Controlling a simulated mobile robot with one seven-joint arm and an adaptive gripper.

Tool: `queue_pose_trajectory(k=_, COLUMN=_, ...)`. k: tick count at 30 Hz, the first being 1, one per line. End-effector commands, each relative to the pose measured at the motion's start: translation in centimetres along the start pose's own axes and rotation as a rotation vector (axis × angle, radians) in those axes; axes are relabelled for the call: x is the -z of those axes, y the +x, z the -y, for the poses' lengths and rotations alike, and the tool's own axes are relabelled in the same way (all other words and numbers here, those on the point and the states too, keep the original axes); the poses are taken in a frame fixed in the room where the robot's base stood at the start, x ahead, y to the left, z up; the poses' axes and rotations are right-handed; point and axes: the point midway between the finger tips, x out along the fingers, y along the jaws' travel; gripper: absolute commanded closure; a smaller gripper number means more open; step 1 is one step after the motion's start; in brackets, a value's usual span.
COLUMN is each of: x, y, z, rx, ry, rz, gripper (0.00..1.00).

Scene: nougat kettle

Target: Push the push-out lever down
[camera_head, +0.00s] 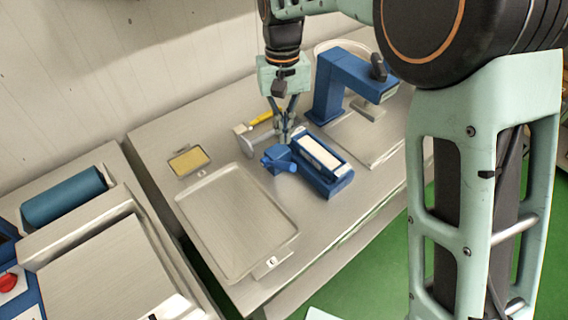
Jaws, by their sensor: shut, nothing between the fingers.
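A long blue holder (345,179) with a white bar (320,155) on its top stands on the metal table. A small blue angled part (279,159) sticks out at its left side and looks like the push-out lever. My gripper (285,140) is shut and empty, pointing down just behind this blue part. The fingertips overlap the far end of the holder in the picture, and I cannot tell whether they touch anything. The joint between the blue part and the holder is partly hidden.
A blue press-like stand (328,92) with a dark knob is at the back right. A grey bracket (246,135) with a yellow piece (262,118) is behind my gripper. A shallow metal tray (236,222) and a small yellow-filled tray (189,161) lie left.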

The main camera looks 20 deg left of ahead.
Motion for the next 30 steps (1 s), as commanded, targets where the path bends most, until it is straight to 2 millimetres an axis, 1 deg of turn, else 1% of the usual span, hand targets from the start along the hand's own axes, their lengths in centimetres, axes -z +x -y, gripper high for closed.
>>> queue_pose_trajectory(k=5, x=0.0, y=0.4, z=0.0, rx=-0.001, ry=0.000, rz=-0.001, gripper=1.00)
queue_pose_trajectory(k=8, x=0.0, y=1.1, z=0.0, rx=-0.001, ry=0.000, rz=-0.001, gripper=1.00)
queue_pose_trajectory(k=11, x=0.0, y=2.1, z=0.0, rx=-0.001, ry=0.000, rz=-0.001, gripper=1.00)
queue_pose_trajectory(k=18, x=0.1, y=5.2, z=-0.1, rx=-0.001, ry=0.000, rz=-0.001, gripper=1.00)
queue_pose_trajectory(k=22, x=0.1, y=6.5, z=-0.1, rx=-0.001, ry=0.000, rz=-0.002, gripper=1.00)
queue_pose_trajectory(k=25, x=0.0, y=7.0, z=-0.1, rx=-0.001, ry=0.000, rz=-0.002, gripper=1.00)
queue_pose_trajectory(k=30, x=0.0, y=7.0, z=0.0, rx=-0.001, ry=0.000, rz=-0.001, gripper=1.00)
